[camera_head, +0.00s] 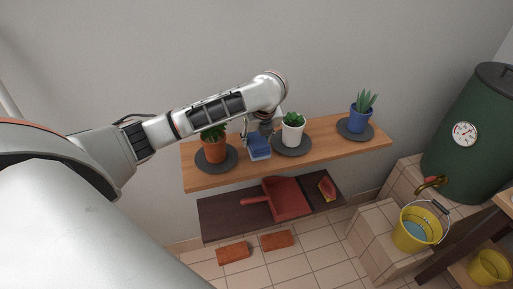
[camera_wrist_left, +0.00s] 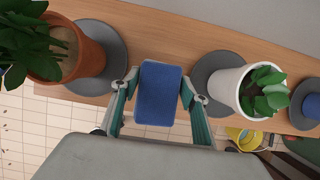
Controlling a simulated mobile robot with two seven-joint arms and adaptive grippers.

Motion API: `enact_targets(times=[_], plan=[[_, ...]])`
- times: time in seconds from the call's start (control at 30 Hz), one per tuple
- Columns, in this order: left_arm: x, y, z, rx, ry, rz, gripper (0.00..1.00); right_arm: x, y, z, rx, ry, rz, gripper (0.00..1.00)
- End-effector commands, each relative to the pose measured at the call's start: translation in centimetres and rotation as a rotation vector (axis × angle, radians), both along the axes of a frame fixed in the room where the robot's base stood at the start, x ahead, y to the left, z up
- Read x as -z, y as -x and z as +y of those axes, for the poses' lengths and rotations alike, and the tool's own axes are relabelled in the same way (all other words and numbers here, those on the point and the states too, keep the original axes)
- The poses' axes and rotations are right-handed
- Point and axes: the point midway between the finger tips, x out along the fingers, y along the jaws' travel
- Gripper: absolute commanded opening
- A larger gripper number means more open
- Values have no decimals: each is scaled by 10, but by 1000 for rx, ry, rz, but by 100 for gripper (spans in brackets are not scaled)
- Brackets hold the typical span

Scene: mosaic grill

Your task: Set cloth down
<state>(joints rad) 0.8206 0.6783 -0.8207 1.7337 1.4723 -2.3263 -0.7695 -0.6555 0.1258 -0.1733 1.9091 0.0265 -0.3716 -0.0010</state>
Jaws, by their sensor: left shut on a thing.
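My left gripper (camera_wrist_left: 160,95) is shut on the blue cloth (camera_wrist_left: 159,92), a small folded block between its two fingers. In the head view the cloth (camera_head: 259,150) is at the wooden shelf (camera_head: 340,146), between the terracotta pot (camera_head: 213,152) and the white pot (camera_head: 292,135). In the wrist view it overlaps the shelf's front edge. I cannot tell whether it touches the shelf. The left gripper (camera_head: 252,137) is partly hidden by its wrist in the head view. My right gripper is not in view.
Grey round mats lie under the two pots and the blue pot (camera_head: 360,119). A lower dark shelf (camera_head: 222,215) holds a red dustpan (camera_head: 287,197). Two bricks (camera_head: 277,240) lie on the tiles. A green barrel (camera_head: 465,150) and yellow bucket (camera_head: 415,232) are at the right.

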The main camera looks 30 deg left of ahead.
Motion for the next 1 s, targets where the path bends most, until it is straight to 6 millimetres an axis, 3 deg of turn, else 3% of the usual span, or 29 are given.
enact_targets(times=[0.3, 0.67, 0.7, 0.77, 1.0], plan=[[40, 1, 0, 1, 1, 3, 27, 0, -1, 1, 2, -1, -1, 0], [44, 1, 0, 1, 0, 2, 27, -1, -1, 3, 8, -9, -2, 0], [44, 1, 0, 1, 0, 2, 49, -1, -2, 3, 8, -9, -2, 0], [44, 1, 0, 1, 0, 2, 61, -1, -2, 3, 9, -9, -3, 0], [44, 1, 0, 1, 0, 2, 61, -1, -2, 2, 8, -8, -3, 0]])
